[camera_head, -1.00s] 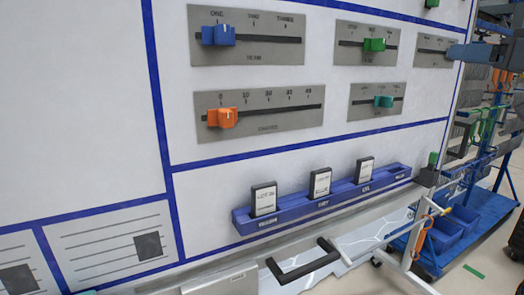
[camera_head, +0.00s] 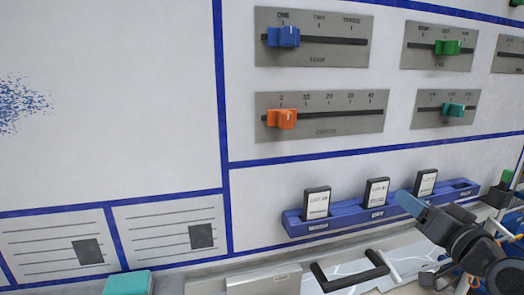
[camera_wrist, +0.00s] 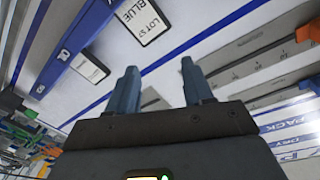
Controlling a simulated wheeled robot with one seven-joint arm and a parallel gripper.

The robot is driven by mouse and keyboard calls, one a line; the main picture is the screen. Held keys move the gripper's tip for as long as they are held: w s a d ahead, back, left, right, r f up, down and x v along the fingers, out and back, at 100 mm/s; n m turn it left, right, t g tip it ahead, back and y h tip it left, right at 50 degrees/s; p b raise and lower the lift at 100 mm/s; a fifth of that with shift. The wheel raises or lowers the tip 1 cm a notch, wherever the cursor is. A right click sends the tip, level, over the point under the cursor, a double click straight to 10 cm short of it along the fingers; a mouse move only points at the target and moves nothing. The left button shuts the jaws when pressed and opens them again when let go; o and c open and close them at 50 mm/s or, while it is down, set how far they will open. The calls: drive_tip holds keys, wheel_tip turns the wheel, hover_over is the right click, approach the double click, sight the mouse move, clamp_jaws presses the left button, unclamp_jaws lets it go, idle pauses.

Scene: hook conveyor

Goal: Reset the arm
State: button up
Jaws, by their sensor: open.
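My gripper (camera_head: 410,202) is at the lower right in the head view, beside the right end of the blue card rack (camera_head: 345,222). In the wrist view my gripper (camera_wrist: 160,85) shows two blue-grey fingers spread apart with nothing between them. The wrist view looks at the white panel steeply tilted, with the rack (camera_wrist: 65,40) and its cards at upper left. My arm covers part of the lower right in the head view.
The white panel carries a blue slider (camera_head: 284,37), an orange slider (camera_head: 281,118), a green slider (camera_head: 448,47) and a teal slider (camera_head: 453,109). Three white-faced cards stand in the rack. A black handle (camera_head: 350,284) and a teal box (camera_head: 127,284) are below.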

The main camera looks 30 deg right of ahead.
drive_tip(key=s+a+f+n+g+y, duration=0.1)
drive_tip(key=s+a+f, duration=0.4)
drive_tip(key=a, duration=0.4)
drive_tip(key=s+a+f+n+g, duration=0.1)
drive_tip(key=s+a+f, duration=0.3)
drive_tip(key=a+f, duration=0.4)
drive_tip(key=s+a+n+y, duration=0.2)
drive_tip(key=s+a, duration=0.4)
drive_tip(key=s, duration=0.3)
drive_tip(key=s+a+r+n+y, duration=0.1)
drive_tip(key=s+a+n+y, duration=0.2)
drive_tip(key=s, duration=0.6)
drive_tip(key=a+n, duration=0.2)
drive_tip(key=shift+s+a+r, duration=0.2)
drive_tip(key=shift+a+r, duration=0.1)
drive_tip(key=shift+a, duration=0.05)
